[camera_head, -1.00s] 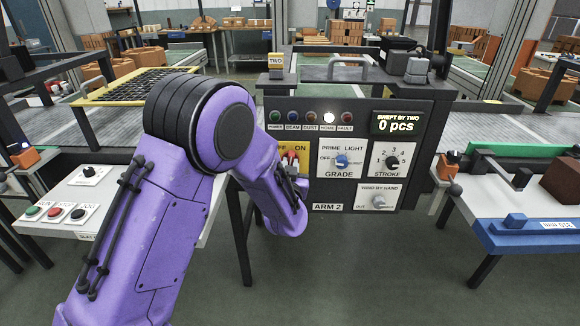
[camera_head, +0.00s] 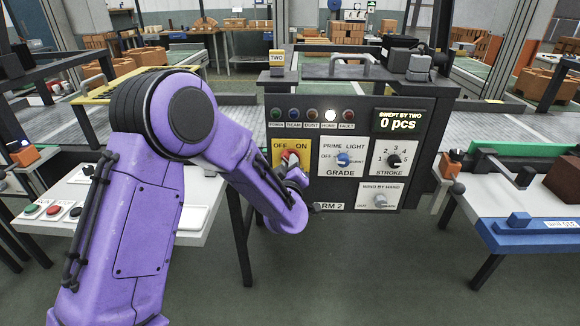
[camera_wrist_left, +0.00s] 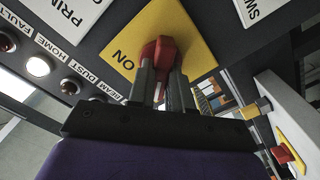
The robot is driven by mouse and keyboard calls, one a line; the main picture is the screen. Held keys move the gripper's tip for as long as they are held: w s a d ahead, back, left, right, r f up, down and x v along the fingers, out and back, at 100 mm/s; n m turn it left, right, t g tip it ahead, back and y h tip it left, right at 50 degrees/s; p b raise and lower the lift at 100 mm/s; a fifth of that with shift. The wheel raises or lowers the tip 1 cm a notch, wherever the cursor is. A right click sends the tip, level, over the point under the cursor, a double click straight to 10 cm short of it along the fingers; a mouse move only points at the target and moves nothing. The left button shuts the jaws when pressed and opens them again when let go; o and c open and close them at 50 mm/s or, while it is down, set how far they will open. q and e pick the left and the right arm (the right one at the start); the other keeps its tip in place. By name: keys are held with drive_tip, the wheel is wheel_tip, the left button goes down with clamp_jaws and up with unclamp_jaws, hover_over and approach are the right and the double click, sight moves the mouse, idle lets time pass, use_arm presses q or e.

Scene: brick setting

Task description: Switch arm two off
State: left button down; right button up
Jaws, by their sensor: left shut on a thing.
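The ARM 2 panel (camera_head: 365,188) stands ahead. Its yellow plate (camera_head: 279,160) is marked OFF at left and ON at right, and carries a red switch knob (camera_head: 290,157). The plate also shows in the left wrist view (camera_wrist_left: 188,25). My left gripper (camera_head: 291,171) is at the plate, its hand covering the lower part of the knob in the head view. In the left wrist view its fingers (camera_wrist_left: 163,86) are shut on the red knob (camera_wrist_left: 158,52). The knob's exact setting is hard to tell. My right gripper is out of view.
A row of lamps has the white HOME lamp (camera_head: 330,115) lit. The counter display (camera_head: 397,121) reads 0 pcs. The GRADE (camera_head: 343,159) and STROKE (camera_head: 393,161) knobs sit to the right of the plate. A white side table (camera_head: 190,217) stands at left, a blue-edged one (camera_head: 530,235) at right.

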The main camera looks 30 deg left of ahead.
use_arm(q)
drive_tip(key=shift+w+r+n, duration=0.1)
drive_tip(key=shift+r+n, duration=0.15)
drive_tip(key=shift+n, duration=0.45)
drive_tip(key=c, duration=1)
unclamp_jaws()
drive_tip(key=shift+c, duration=0.2)
drive_tip(key=shift+f, duration=0.2)
drive_tip(key=b+v, duration=0.1)
drive_tip(key=v, duration=0.9)
drive_tip(key=shift+s, duration=0.2)
drive_tip(key=shift+d, duration=0.15)
